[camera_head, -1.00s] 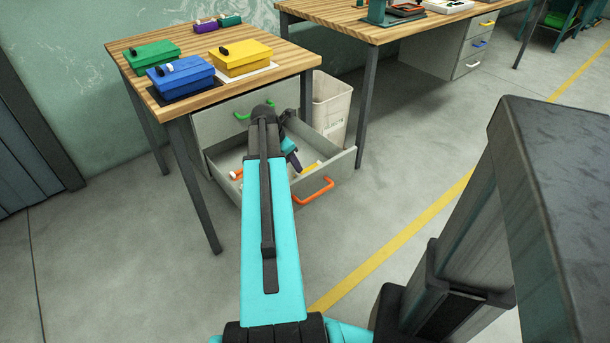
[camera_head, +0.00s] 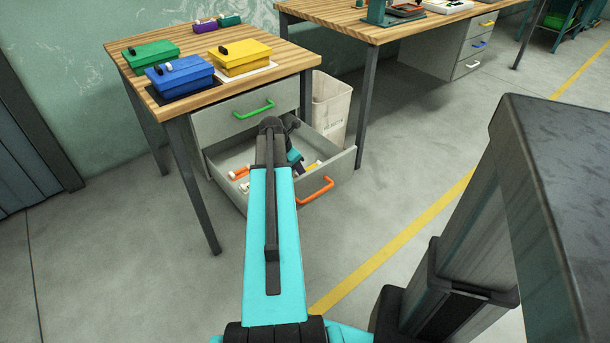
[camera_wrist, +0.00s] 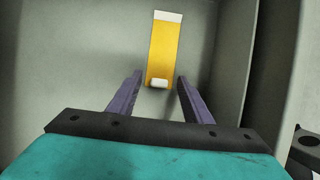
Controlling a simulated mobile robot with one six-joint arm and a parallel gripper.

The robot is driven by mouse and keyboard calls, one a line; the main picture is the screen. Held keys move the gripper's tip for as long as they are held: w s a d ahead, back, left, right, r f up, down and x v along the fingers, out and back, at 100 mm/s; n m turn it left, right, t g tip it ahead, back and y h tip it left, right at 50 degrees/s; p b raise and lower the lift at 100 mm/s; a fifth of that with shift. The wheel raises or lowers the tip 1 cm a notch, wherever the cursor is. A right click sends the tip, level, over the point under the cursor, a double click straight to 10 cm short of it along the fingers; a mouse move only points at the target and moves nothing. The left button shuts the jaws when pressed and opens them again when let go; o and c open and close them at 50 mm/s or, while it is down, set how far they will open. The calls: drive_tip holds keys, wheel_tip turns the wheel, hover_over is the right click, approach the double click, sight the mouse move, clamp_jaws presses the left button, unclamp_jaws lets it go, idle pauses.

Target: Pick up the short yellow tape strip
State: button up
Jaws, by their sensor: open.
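The short yellow tape strip (camera_wrist: 164,50) has white ends and lies on the grey drawer floor in the wrist view. A small yellow piece (camera_head: 313,166), likely the same strip, shows in the open lower drawer (camera_head: 336,171) in the head view. My gripper (camera_wrist: 159,80) is open, its two purple fingers on either side of the strip's near end. No contact shows, and I cannot tell the height gap. In the head view my arm hides much of the drawer inside and the fingertips are hard to make out.
Orange-and-white pieces (camera_head: 239,172) lie at the drawer's left side. A drawer wall (camera_wrist: 238,60) rises close to the right of my gripper. The upper drawer with a green handle (camera_head: 254,109) is closed above. A white bin (camera_head: 331,105) stands behind the drawer.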

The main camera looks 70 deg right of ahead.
drive_tip(key=shift+s+d+f, duration=0.1)
drive_tip(key=shift+d+f, duration=0.05)
drive_tip(key=shift+f, duration=0.25)
clamp_jaws()
wheel_tip(320, 180, up, 10)
drive_tip(key=p, duration=0.1)
idle(1.0)
idle(0.5)
